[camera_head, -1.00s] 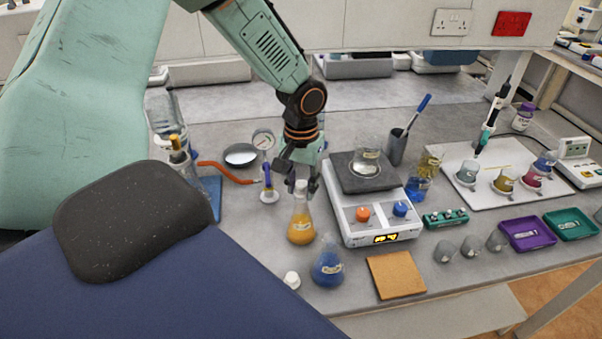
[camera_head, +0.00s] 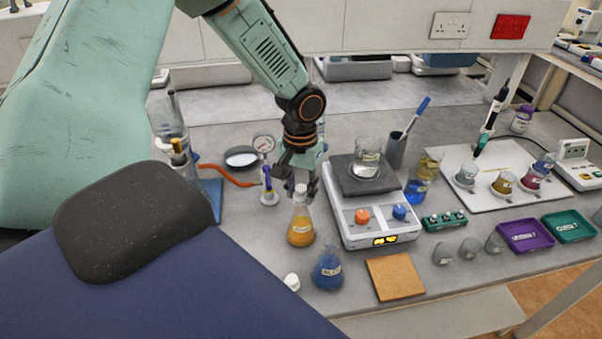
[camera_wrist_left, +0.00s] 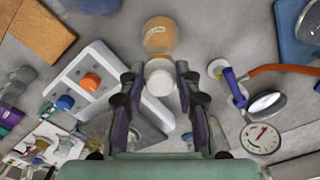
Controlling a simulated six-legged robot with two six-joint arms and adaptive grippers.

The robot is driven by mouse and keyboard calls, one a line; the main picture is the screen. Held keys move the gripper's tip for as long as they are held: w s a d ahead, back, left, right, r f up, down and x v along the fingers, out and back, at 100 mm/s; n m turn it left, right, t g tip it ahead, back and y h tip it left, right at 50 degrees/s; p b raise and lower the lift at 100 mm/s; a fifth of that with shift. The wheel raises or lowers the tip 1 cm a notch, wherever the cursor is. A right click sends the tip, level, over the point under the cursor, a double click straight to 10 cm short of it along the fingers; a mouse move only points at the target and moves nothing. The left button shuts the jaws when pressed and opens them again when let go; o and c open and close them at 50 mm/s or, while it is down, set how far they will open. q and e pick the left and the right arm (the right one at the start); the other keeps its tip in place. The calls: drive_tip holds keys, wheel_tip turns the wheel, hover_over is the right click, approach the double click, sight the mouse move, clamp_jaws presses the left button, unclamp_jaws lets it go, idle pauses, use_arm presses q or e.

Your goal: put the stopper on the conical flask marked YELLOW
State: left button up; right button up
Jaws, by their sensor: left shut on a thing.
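The conical flask with yellow-orange liquid (camera_head: 301,231) stands upright on the bench. Its pale label also shows in the left wrist view (camera_wrist_left: 160,37). My left gripper (camera_head: 302,186) is directly over the flask's neck, fingers pointing down. It is shut on a white stopper (camera_wrist_left: 160,80), with one finger on each side. The stopper is at the flask's mouth; I cannot tell whether it is seated or just above. My right gripper is not in view.
A blue-liquid flask (camera_head: 328,271) stands in front, beside another white stopper (camera_head: 292,282). A hotplate (camera_head: 378,229) carrying a beaker is close on the right. A wooden square (camera_head: 395,277) lies in front of it. A blue-handled item (camera_head: 268,190) stands left of the gripper.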

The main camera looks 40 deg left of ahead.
use_arm(q)
drive_tip(key=shift+w+a+f, duration=0.1)
drive_tip(key=shift+w, duration=0.05)
idle(0.4)
idle(0.4)
drive_tip(key=o, duration=0.8)
drive_tip(key=o, duration=0.7)
